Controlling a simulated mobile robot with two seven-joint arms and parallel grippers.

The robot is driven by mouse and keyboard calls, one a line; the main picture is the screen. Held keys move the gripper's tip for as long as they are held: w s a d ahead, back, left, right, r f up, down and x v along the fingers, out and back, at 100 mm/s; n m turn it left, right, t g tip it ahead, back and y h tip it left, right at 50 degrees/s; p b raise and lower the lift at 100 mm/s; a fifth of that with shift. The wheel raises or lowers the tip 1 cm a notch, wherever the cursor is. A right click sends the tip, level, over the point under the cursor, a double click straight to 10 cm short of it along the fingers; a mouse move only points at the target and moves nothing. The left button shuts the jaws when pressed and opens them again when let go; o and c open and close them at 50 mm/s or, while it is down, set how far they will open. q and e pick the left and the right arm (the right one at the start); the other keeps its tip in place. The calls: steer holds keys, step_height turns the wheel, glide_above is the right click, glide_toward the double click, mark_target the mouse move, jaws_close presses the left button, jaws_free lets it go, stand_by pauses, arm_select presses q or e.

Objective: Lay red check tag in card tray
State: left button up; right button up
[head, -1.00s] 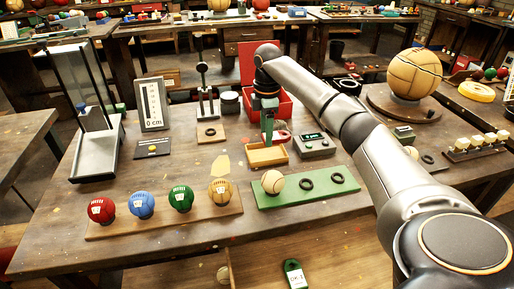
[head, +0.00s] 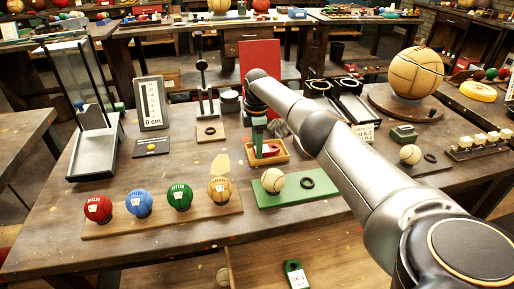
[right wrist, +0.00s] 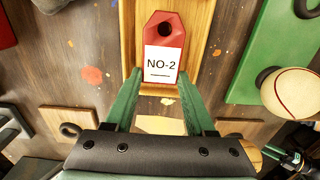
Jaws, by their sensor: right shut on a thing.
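The red check tag (right wrist: 163,45), with a white label reading NO-2 and a hole at its far end, shows in the right wrist view. My right gripper (right wrist: 158,78) has its green fingers on both sides of the tag's near end, shut on it. The wooden card tray (right wrist: 127,30) lies under and around the tag; I cannot tell whether the tag touches its floor. In the head view my right gripper (head: 258,150) points down at the tray (head: 285,156), with a bit of red tag (head: 270,150) inside its walls. My left gripper is not in view.
A green board (head: 300,192) with a leather ball (head: 273,180) stands close in front of the tray. A wooden rack (head: 160,222) holds several coloured balls to the left. A stand (head: 208,108) is behind left. A green tag (head: 295,274) lies below the table's front edge.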

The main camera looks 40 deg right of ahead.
steer(key=shift+f, duration=0.2)
steer(key=shift+f, duration=0.2)
steer(key=o, duration=1)
steer(key=shift+r, duration=0.1)
steer(key=shift+o, duration=0.2)
step_height(320, 180, up, 12)
steer(key=p, duration=0.1)
steer(key=shift+r+p, duration=0.2)
steer(key=shift+p, duration=0.1)
